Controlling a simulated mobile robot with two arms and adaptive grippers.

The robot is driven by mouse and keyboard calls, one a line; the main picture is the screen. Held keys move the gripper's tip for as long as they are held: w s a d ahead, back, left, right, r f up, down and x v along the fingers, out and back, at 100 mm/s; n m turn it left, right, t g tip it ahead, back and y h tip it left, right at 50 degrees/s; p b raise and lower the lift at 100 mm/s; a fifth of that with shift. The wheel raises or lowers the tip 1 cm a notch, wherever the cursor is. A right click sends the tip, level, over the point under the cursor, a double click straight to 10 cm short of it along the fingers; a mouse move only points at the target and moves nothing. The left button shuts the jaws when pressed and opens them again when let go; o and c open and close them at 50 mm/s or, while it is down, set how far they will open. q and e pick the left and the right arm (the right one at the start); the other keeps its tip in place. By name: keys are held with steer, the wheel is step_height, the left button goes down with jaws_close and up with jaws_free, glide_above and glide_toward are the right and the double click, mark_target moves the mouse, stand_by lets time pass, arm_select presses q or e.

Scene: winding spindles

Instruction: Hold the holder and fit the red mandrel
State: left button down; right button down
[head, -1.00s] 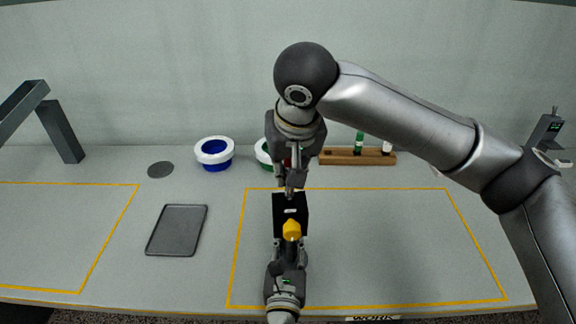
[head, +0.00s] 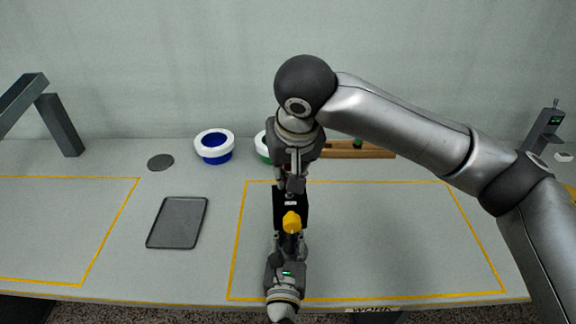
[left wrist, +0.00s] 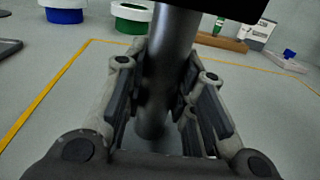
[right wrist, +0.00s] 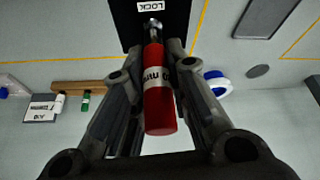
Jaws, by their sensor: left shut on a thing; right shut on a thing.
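The holder is a black block (head: 282,200) with a yellow knob (head: 291,222) on a dark post (left wrist: 172,60). My left gripper (head: 288,250) is shut around the post, and the block's underside shows at the top of the left wrist view. My right gripper (head: 292,184) is shut on the red mandrel (right wrist: 160,108), above the table on the far side of the holder. The mandrel has a white label and a silver tip (right wrist: 153,31) pointing at the block's face marked "LOCK". The tip overlaps the block in view; I cannot tell whether they touch.
A grey tray (head: 177,222) lies left of the yellow-taped work area. A blue tub with white rim (head: 214,146), a similar green one (head: 262,146), a grey disc (head: 160,162) and a wooden rack (head: 350,150) stand at the back. The taped area right of the holder is clear.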

arm_select(q)
steer(key=shift+s+f, duration=0.1)
steer(key=shift+f, duration=0.3)
arm_select(e)
steer(key=shift+f, duration=1)
steer(key=c, duration=1.3)
jaws_free()
steer(key=shift+f, duration=0.1)
steer(key=v, duration=1.2)
